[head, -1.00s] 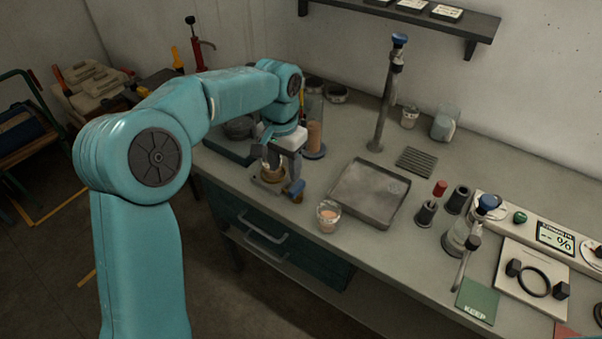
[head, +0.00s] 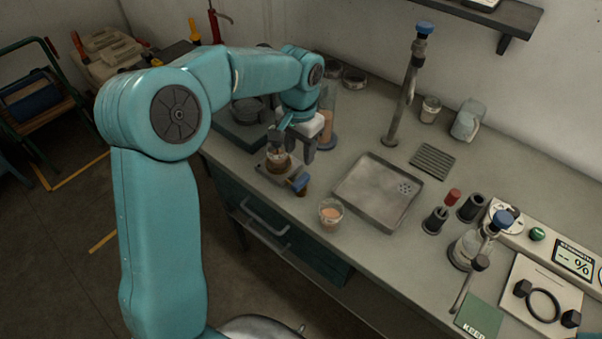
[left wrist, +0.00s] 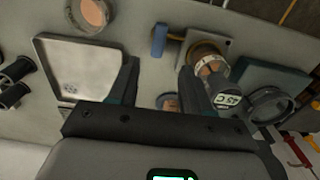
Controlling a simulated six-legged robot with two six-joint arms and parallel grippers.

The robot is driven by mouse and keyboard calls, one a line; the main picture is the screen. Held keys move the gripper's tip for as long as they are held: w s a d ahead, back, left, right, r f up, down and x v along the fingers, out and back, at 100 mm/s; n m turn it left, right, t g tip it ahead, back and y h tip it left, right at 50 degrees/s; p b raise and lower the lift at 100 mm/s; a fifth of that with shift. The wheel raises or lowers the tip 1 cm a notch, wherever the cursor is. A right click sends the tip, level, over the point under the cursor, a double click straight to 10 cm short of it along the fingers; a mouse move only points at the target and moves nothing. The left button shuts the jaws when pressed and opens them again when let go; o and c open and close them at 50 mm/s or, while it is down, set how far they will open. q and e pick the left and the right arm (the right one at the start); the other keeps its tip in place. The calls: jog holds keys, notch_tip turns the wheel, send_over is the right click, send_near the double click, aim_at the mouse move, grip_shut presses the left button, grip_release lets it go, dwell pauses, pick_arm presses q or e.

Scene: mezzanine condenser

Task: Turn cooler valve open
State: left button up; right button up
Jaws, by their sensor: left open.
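A small brass fitting on a grey plate (head: 266,174) stands near the front left of the bench, with a blue handle (head: 300,183) on its front side. The handle looks like the cooler valve's lever; the left wrist view shows the blue handle (left wrist: 158,40) and the brass ring (left wrist: 206,50) more clearly. A round display reading about 45 C is partly hidden behind a finger there. My left gripper (head: 292,150) is open above and just behind the fitting. Its fingers (left wrist: 158,78) are apart and empty, and the handle is clear of them. My right gripper is out of view.
A glass cup (head: 331,213) and a metal drain tray (head: 362,213) are right of the fitting. A glass cylinder (head: 328,115) stands close behind the gripper. A tall tap post (head: 402,95) rises behind the tray.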

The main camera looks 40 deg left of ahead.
aim_at(302, 179)
pick_arm(q)
jog(key=f, duration=0.3)
jog(key=f+p, duration=0.1)
jog(key=f, duration=0.7)
jog(key=shift+w+d, duration=0.15)
jog(key=shift+w, duration=0.15)
jog(key=shift+s+r, duration=0.15)
jog(key=shift+s, duration=0.2)
jog(key=shift+w, duration=0.25)
grip_shut()
jog(key=shift+s, duration=0.1)
